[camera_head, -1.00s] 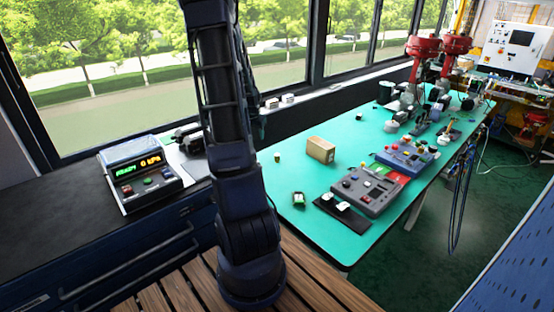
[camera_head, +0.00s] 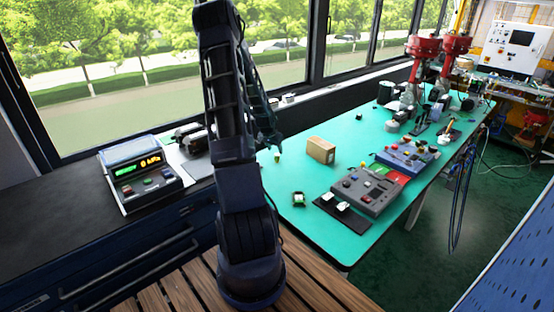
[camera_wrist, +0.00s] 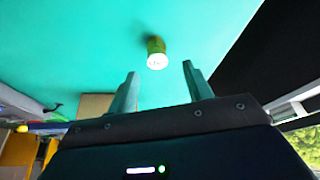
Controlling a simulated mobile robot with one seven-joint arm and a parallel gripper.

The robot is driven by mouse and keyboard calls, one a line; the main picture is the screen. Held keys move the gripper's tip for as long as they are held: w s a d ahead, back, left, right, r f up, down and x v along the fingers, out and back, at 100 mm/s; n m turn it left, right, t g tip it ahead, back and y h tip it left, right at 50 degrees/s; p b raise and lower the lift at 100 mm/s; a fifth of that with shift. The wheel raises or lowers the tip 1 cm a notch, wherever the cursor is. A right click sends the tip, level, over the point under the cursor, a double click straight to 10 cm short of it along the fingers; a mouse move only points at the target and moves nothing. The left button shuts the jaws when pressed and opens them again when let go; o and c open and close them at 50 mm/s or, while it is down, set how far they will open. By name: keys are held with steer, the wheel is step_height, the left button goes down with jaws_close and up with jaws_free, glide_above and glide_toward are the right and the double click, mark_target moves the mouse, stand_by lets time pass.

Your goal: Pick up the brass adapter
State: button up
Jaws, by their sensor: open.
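The brass adapter (camera_wrist: 156,47) is a small yellow-brown cylinder with a pale, bright end face, on the teal tabletop in the wrist view. It lies ahead of my gripper (camera_wrist: 159,74), roughly in line with the space between the two fingers. The fingers are apart with nothing between them. In the head view the adapter (camera_head: 277,158) is a tiny shape near the left side of the teal table (camera_head: 320,235), just below my gripper (camera_head: 272,146). The adapter's contact with the table is hard to see.
A cardboard box (camera_head: 321,150) stands to the right of the adapter. A small green-and-white item (camera_head: 298,199) lies nearer the front. Grey (camera_head: 366,192) and blue (camera_head: 407,155) control boxes stand further right. A display unit (camera_head: 141,178) sits on the dark counter. Teal surface around the adapter is clear.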

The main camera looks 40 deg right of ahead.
mark_target(277, 154)
steer(key=shift+x, duration=2.65)
steer(key=shift+s, duration=0.15)
steer(key=c, duration=1.1)
